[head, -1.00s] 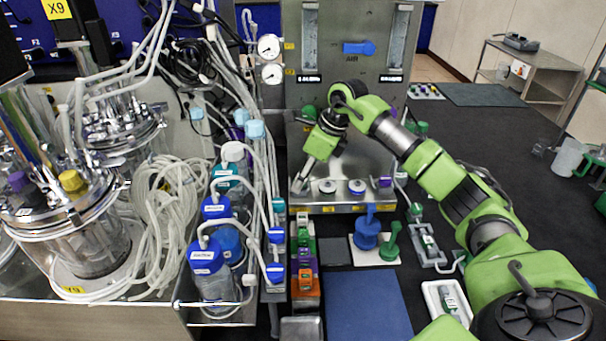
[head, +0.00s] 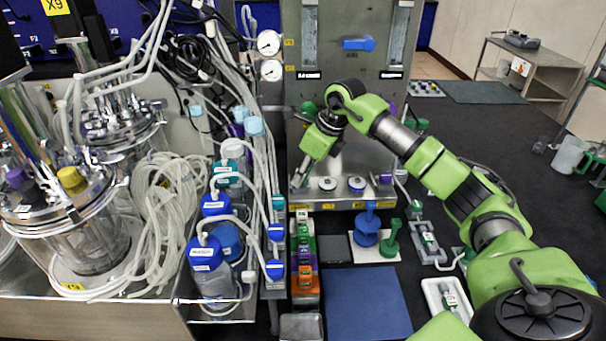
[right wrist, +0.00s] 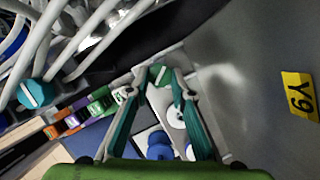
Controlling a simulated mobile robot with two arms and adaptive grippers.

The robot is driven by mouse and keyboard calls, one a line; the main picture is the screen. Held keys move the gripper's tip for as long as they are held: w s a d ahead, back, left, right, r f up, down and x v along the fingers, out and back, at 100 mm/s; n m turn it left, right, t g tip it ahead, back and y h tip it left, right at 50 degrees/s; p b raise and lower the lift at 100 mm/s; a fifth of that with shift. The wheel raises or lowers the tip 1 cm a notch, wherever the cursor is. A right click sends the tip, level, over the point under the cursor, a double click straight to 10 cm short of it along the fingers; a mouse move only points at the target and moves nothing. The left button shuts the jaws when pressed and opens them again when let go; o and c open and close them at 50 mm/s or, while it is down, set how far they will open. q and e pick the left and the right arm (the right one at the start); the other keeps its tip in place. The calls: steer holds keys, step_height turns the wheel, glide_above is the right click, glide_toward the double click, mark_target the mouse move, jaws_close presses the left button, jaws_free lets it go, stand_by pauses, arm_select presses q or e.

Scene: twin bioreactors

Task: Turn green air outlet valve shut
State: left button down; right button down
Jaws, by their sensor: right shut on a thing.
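My right gripper (head: 298,178) is at the left side of the steel panel unit, low down, with its fingers pointing down and left. In the right wrist view its two fingers (right wrist: 163,82) close around a small green valve knob (right wrist: 158,75) at their tips. The knob shows only partly between the fingertips, so its exact turn angle cannot be told. In the head view the gripper and wrist hide this knob. My left gripper is not in view.
The steel panel (head: 345,145) stands behind the gripper, with a blue handle (head: 358,44) higher up. Tubing and blue-capped bottles (head: 209,252) crowd the left. A blue mat (head: 367,302) and a blue stand (head: 367,228) lie in front.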

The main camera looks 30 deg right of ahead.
steer(key=m+h+b, duration=0.1)
steer(key=m, duration=0.3)
steer(key=shift+a+t, duration=0.15)
steer(key=shift+t, duration=0.15)
steer(key=shift+a+r+m+h+b, duration=0.15)
steer(key=shift+m+h+b, duration=0.15)
steer(key=shift+m+h, duration=0.85)
steer(key=shift+m+y, duration=0.25)
steer(key=shift+m, duration=0.3)
steer(key=c, duration=1.8)
jaws_free()
steer(key=v, duration=1.2)
steer(key=shift+w, duration=0.1)
